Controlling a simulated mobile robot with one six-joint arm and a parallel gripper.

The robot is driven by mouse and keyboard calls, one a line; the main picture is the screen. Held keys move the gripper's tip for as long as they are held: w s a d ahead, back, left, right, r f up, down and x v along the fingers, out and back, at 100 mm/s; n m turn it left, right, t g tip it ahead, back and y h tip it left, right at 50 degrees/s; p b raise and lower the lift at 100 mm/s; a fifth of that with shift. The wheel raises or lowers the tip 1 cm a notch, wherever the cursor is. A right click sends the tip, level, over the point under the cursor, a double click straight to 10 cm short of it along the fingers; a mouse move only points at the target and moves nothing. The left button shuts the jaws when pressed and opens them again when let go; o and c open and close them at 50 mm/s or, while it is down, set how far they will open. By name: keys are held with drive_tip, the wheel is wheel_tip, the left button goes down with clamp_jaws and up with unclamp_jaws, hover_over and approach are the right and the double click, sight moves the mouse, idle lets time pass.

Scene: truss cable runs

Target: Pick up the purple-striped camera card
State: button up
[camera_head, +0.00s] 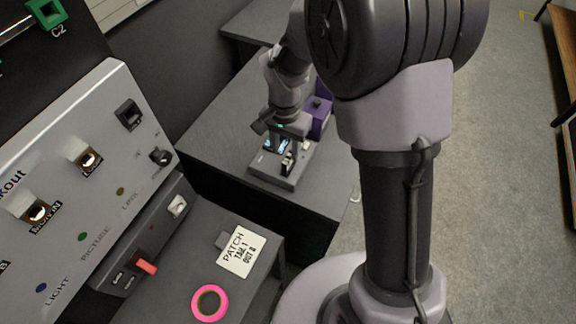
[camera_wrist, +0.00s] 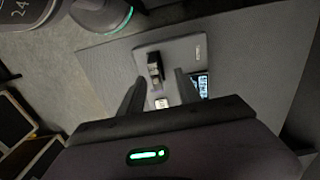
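My gripper (camera_head: 281,146) is over a grey device (camera_head: 285,179) on a dark table, pointing down. In the wrist view my gripper (camera_wrist: 160,78) is open, its two dark fingers apart. A small dark upright piece with a pale top (camera_wrist: 155,66) stands on the grey device (camera_wrist: 176,47), just past and between the fingertips. A small white piece (camera_wrist: 161,103) shows between the fingers, nearer the palm. A lit screen (camera_wrist: 200,86) is right of the right finger, partly hidden by it. I cannot make out purple stripes on any card.
A purple box (camera_head: 319,117) stands behind the device. In front are a nearer table with a white label card (camera_head: 240,251) and a pink tape roll (camera_head: 209,303). A grey panel with sockets (camera_head: 85,190) rises at left. Open floor (camera_head: 500,150) lies at right.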

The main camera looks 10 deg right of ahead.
sight(288, 155)
drive_tip(key=f+b, duration=0.1)
drive_tip(key=f, duration=0.1)
drive_tip(key=f+b, duration=0.1)
drive_tip(key=f, duration=0.1)
drive_tip(key=f+b, duration=0.1)
drive_tip(key=shift+s+d+f, duration=0.15)
drive_tip(key=shift+d+f, duration=0.15)
drive_tip(key=shift+f, duration=0.1)
drive_tip(key=shift+r, duration=0.2)
drive_tip(key=shift+c, duration=0.7)
clamp_jaws()
drive_tip(key=shift+r, duration=0.1)
